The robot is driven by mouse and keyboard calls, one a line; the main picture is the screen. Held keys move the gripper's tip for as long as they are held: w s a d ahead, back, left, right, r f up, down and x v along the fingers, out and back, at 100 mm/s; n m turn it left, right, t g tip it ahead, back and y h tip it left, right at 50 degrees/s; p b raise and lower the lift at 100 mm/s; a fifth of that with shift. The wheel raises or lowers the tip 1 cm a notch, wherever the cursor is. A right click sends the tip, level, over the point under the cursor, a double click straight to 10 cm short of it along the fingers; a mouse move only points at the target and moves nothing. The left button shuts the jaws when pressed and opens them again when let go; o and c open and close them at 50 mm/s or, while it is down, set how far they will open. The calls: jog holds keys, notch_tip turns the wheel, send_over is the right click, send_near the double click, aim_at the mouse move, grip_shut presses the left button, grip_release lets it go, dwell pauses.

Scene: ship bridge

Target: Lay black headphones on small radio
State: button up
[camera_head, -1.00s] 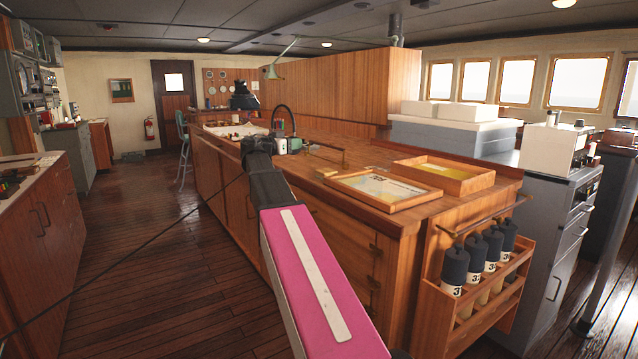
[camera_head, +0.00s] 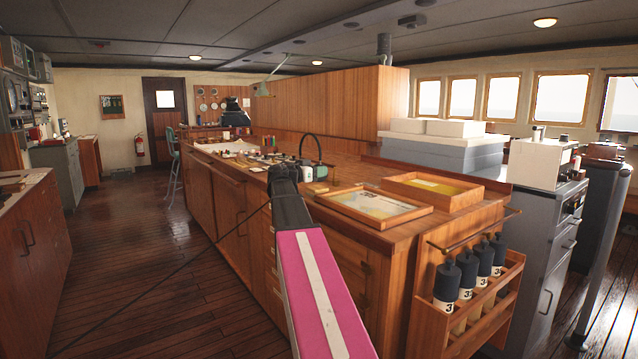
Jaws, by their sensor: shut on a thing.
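The black headphones (camera_head: 310,136) show as a thin dark arch just past the end of my arm, above the long wooden counter (camera_head: 345,182). My gripper (camera_head: 306,170) is small and partly hidden behind my dark wrist. It is shut on the headphones, which stand up from it. Pale and greenish parts show below the arch; I cannot tell whether they belong to the headphones or the gripper. I cannot pick out the small radio for sure among the small items on the counter.
A framed chart tray (camera_head: 375,221) and a wooden tray (camera_head: 461,202) lie on the counter's near end. A bottle rack (camera_head: 505,285) hangs on its end face. Several small items (camera_head: 262,160) sit farther along. A white device (camera_head: 541,165) stands on a grey cabinet. The floor at left is clear.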

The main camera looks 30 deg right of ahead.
aim_at(319, 181)
jog(key=shift+f, duration=2.05)
jog(key=shift+f, duration=0.4)
jog(key=o, duration=0.8)
